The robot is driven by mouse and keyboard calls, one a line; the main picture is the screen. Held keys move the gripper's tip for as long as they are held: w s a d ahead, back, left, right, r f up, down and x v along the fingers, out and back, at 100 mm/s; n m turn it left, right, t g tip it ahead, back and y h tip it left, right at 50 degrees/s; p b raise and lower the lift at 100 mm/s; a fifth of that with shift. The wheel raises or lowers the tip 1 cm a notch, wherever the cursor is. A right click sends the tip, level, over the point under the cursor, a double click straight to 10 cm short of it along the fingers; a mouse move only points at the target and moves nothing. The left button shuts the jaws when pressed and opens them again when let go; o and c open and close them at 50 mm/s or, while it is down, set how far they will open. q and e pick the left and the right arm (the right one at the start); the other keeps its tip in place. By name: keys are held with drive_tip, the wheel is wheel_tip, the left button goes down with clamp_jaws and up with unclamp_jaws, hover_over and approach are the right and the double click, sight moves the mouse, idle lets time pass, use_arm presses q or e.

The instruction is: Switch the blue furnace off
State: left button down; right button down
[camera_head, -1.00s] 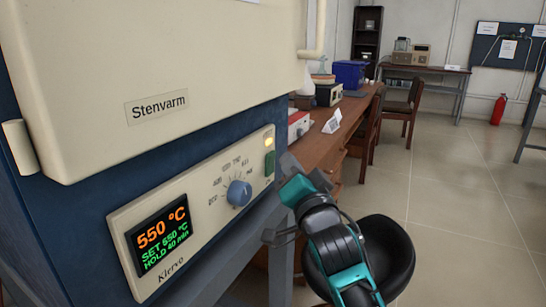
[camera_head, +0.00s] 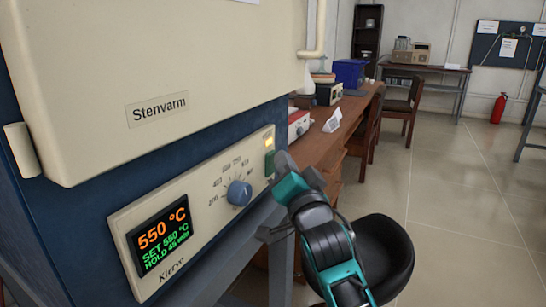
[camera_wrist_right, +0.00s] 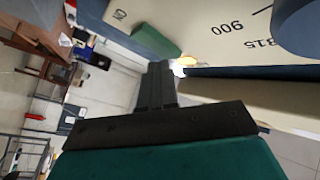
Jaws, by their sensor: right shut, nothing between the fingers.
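The blue furnace (camera_head: 100,212) fills the left of the head view, with a cream door labelled Stenvarm. Its cream panel carries a lit display (camera_head: 160,235) reading 550 °C, a blue dial (camera_head: 239,192), a green switch (camera_head: 269,164) and a glowing amber lamp (camera_head: 268,142). My right gripper (camera_head: 279,163) is shut and empty, with its fingertips right at the green switch; I cannot tell whether they touch. In the right wrist view the shut fingers (camera_wrist_right: 157,82) point toward the panel, with the green switch (camera_wrist_right: 154,41) just left of their tips. My left gripper is not in view.
A wooden bench (camera_head: 335,125) with instruments and a small white sign runs behind the furnace. A black stool (camera_head: 385,257) stands below my right arm. Chairs and a fire extinguisher (camera_head: 498,108) are farther back. The floor at right is clear.

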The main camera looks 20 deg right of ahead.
idle(0.5)
drive_tip(key=shift+s+d+f+p, duration=0.1)
drive_tip(key=shift+s+d+p, duration=0.25)
drive_tip(key=shift+s+d, duration=0.15)
drive_tip(key=s+d, duration=0.1)
drive_tip(key=s+d+p, duration=0.1)
drive_tip(key=s+d, duration=0.1)
drive_tip(key=shift+s+f, duration=0.3)
drive_tip(key=shift+s, duration=0.05)
idle(0.5)
